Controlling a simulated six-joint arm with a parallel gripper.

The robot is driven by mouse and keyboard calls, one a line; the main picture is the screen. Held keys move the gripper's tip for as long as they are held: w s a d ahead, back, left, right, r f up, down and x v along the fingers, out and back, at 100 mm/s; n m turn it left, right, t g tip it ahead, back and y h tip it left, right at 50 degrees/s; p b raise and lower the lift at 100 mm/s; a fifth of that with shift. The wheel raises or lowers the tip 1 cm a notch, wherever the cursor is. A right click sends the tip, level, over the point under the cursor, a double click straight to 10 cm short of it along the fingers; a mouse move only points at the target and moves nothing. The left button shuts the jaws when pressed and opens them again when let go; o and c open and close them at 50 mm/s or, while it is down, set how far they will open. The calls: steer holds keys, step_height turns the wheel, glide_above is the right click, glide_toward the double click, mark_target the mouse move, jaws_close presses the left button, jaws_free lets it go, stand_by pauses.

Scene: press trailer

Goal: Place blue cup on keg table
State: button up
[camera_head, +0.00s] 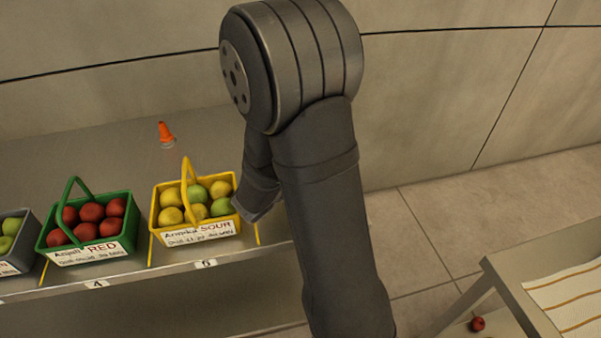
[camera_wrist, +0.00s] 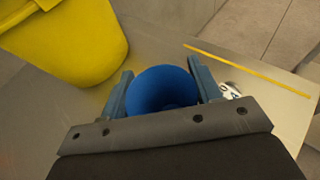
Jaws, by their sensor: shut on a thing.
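The blue cup (camera_wrist: 163,90) shows in the wrist view, round and smooth, between the two fingers of my gripper (camera_wrist: 160,72). My gripper is shut on it, with one finger on each side. The cup is over or on the grey metal shelf; I cannot tell whether it touches the surface. In the head view my arm hides the cup and the fingers. No keg table can be made out for certain in either view.
A green basket (camera_head: 88,225) of red apples is further left. An orange cone (camera_head: 166,133) stands behind. A table with striped cloth (camera_head: 570,300) is at right.

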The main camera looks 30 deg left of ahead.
steer(key=r, duration=0.2)
steer(key=d+r, duration=0.1)
steer(key=shift+w+d+r, duration=0.1)
steer(key=shift+d+r, duration=0.05)
steer(key=shift+r, duration=0.2)
steer(key=w+d+r, duration=0.1)
steer(key=d+r, duration=0.5)
steer(key=d, duration=0.4)
steer(key=shift+w+d, duration=0.15)
steer(key=shift+w, duration=0.2)
steer(key=shift+r, duration=0.1)
